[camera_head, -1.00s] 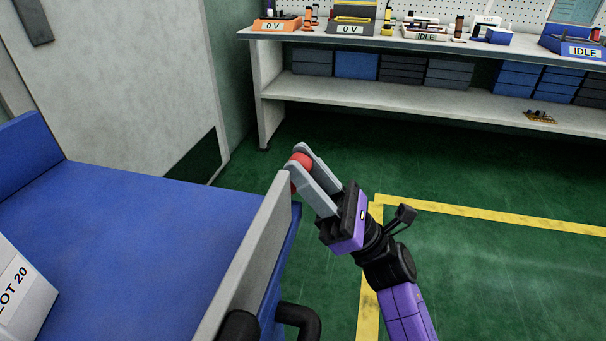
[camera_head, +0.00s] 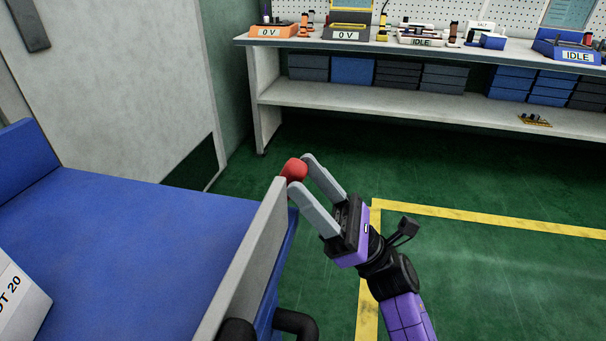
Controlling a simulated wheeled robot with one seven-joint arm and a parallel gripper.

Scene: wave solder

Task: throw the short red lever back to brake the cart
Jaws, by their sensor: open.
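The red lever's rounded knob (camera_head: 294,169) shows at the far end of the cart's grey side panel. Its shaft is hidden behind the panel. The cart (camera_head: 150,215) has a blue deck and fills the lower left. My gripper (camera_head: 296,172) is open, its two grey fingers pointing up and left toward the knob. The knob is at the fingertips, with the far finger just to its right and the near finger below it. I cannot tell whether either finger touches it.
A white box (camera_head: 22,300) marked with a lot number sits on the deck. Black handle tubing (camera_head: 298,322) is at the cart's near end. A workbench (camera_head: 420,95) stands along the back wall. Green floor right of the cart is clear, with yellow lines (camera_head: 480,217).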

